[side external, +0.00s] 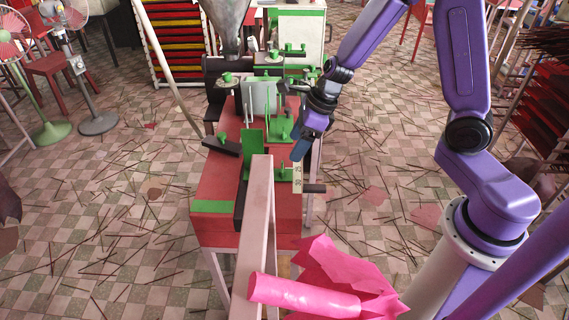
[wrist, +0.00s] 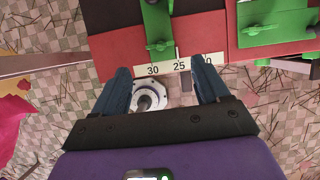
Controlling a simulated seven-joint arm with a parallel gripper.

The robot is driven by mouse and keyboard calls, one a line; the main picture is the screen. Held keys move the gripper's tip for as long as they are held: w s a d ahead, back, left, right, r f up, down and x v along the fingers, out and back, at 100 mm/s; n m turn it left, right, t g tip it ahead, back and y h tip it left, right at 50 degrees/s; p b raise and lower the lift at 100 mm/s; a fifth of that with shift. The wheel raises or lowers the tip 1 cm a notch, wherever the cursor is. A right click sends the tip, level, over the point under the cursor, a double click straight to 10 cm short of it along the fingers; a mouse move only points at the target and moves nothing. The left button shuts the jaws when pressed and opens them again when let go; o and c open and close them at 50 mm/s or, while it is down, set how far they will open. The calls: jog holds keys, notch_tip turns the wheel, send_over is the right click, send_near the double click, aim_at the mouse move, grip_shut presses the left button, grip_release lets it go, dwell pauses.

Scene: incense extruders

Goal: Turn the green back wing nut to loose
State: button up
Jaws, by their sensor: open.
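The red extruder bench (side external: 220,172) carries several green fittings. Towards its back, a green bracket (side external: 281,130) holds a small wing-nut-like part; it shows at the upper right in the wrist view (wrist: 275,22). A nearer green fitting (side external: 284,174) sits beside a white scale strip; in the wrist view it is a green bar (wrist: 160,25) at top centre. Which one is the back wing nut is not certain. My gripper (side external: 300,150) is at the bench's right edge; its blue fingers (wrist: 162,75) are wide apart and empty, just short of the scale strip (wrist: 170,68).
A pale beam (side external: 260,210) stands in front of the bench, with a pink roll (side external: 305,296) by its foot. A metal hopper (side external: 224,25) rises at the back. Fans (side external: 75,40) stand at the left. The tiled floor (side external: 110,220) is strewn with sticks.

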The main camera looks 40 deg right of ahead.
aim_at(282, 170)
jog(key=shift+x, duration=4.25)
jog(key=c, duration=1.1)
